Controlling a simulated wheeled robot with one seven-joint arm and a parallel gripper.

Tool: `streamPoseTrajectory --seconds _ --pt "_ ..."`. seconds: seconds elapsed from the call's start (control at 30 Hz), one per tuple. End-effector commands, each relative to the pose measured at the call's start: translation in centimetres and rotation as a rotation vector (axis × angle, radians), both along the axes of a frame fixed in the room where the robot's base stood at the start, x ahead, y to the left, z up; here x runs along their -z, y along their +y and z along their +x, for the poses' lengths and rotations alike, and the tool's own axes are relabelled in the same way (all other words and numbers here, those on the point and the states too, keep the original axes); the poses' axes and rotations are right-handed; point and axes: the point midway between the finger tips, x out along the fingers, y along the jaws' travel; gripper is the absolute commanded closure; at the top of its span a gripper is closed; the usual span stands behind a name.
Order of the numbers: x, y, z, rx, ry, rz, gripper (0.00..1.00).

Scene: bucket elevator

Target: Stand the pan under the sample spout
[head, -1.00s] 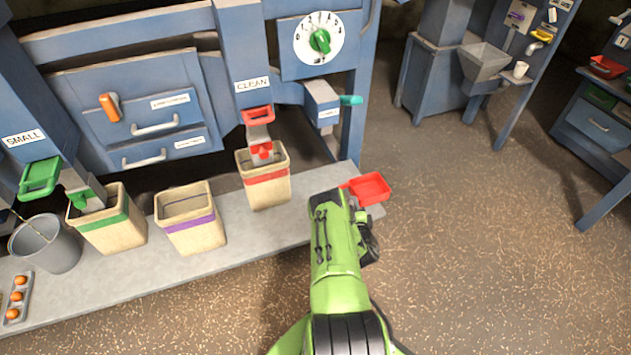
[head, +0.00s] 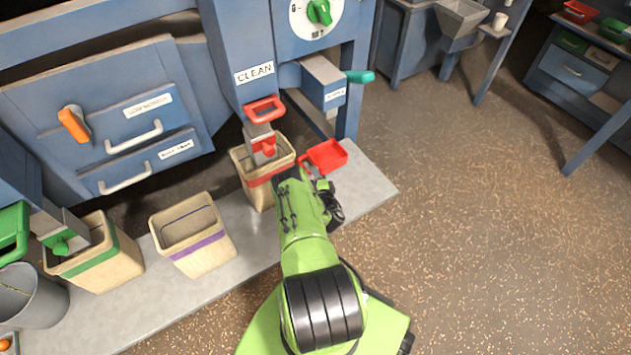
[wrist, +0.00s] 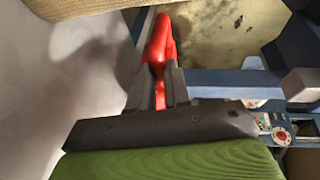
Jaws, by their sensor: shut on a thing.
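The small red pan (head: 328,155) is level and shows empty in the head view. My gripper (head: 308,172) is shut on its near-left end and mostly hidden by my green arm. In the wrist view my gripper (wrist: 158,85) has both fingers closed on the red pan (wrist: 162,35), seen nearly edge-on. The sample spout (head: 325,82) is a blue box with a teal handle (head: 358,77) on the machine's right side. The pan is in front of and below it in the picture, over the ledge. I cannot tell the exact gap beneath the pan.
A red-banded bin (head: 265,182) stands just left of the pan under the clean spout (head: 262,140). Purple-banded (head: 205,255) and green-banded (head: 110,270) bins stand further left. The grey ledge's right end (head: 365,190) is clear, with open floor beyond.

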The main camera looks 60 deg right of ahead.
Motion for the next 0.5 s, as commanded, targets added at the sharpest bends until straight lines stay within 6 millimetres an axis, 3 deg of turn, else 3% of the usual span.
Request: streamPoseTrajectory --seconds 0.27,0.5 --pt "4.6 0.0 0.1 -0.002 0.000 -0.002 1.00" --pt "4.3 0.0 0.1 -0.001 -0.001 -0.003 1.00"
